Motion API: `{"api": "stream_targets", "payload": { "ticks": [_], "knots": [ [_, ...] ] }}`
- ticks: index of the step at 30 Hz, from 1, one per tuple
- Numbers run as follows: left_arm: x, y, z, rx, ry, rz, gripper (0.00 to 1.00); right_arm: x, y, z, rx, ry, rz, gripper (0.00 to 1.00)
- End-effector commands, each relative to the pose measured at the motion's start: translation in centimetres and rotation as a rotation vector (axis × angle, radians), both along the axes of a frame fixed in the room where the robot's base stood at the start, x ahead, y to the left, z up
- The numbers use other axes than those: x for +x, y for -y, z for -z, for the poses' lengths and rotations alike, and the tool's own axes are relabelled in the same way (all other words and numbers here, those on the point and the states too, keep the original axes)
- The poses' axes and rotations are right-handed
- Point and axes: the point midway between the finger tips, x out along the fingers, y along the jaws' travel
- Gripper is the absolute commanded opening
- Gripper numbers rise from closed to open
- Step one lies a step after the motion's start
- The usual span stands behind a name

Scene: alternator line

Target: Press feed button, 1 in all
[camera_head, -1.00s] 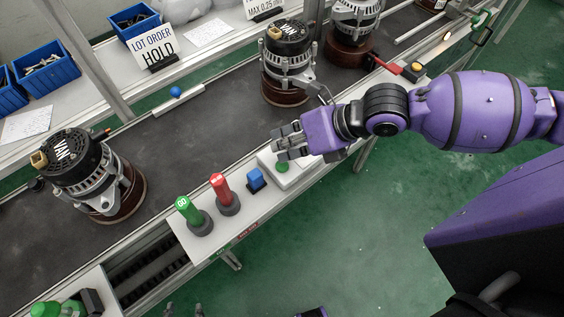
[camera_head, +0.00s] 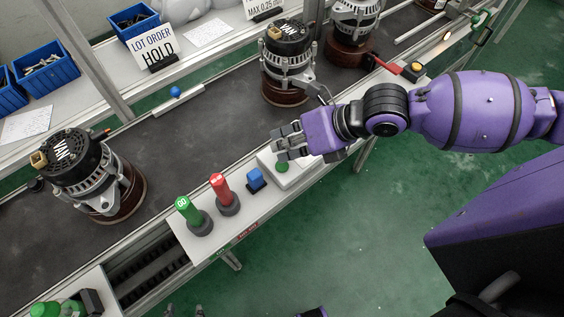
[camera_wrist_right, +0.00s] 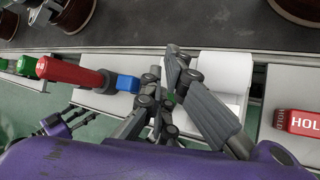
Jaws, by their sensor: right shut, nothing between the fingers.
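A green push button (camera_head: 282,167) sits on a white box (camera_head: 298,172) on the shelf along the conveyor's near side. My right gripper (camera_head: 277,146) is shut and empty, just above and behind the button in the head view. In the right wrist view the shut fingers (camera_wrist_right: 166,82) hang over the white box (camera_wrist_right: 222,75), and they hide most of the green button. I cannot tell whether the fingers touch it.
Left of the box stand a blue block (camera_head: 256,180), a red HOLD stamp (camera_head: 222,190) and a green GO stamp (camera_head: 188,212). Alternators (camera_head: 288,58) stand on the dark conveyor (camera_head: 205,125) behind.

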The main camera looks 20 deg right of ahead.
Motion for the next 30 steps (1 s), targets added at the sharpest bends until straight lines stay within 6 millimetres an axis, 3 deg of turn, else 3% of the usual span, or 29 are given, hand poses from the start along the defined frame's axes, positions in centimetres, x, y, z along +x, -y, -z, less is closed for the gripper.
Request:
{"api": "stream_targets", "payload": {
  "ticks": [7,30],
  "knots": [
    [-0.3,0.0,0.7,-0.001,-0.008,0.0,0.4,0.0,0.0,0.9,-0.001,-0.003,0.001,0.0],
    [-1.5,-0.2,1.2,0.002,-0.03,-0.003,0.4,0.0,0.0,1.3,0.0,-0.001,-0.001,0.0]
  ]
}}
